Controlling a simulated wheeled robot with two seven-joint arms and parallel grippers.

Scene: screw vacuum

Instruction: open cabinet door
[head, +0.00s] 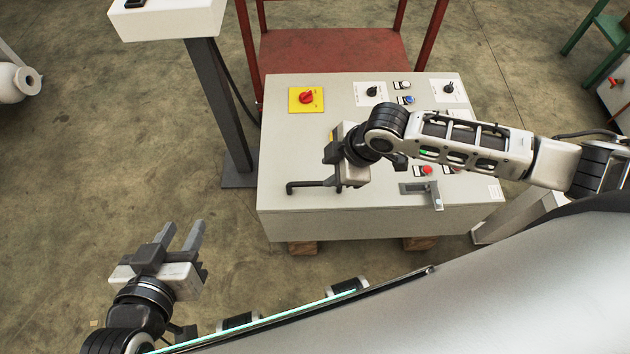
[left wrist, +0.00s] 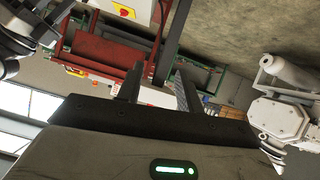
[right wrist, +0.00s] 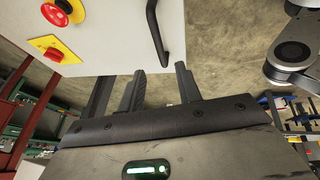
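The light grey control cabinet (head: 290,145) stands in the middle of the head view, and its door appears shut. A black bar handle (head: 303,186) is on its face at the lower left. It also shows in the right wrist view (right wrist: 153,30), where its bent end lies just beyond the fingertips. My right gripper (head: 333,165) is over the cabinet face by the handle, open, with its fingers apart and nothing seen between them. It hides part of the handle and controls. My left gripper (head: 183,233) is open and empty over the floor, left of the cabinet.
The face carries a red knob on a yellow plate (head: 306,98), several switches, and a metal latch (head: 437,195). A dark post (head: 219,105) stands left of the cabinet, a red frame (head: 335,48) behind it.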

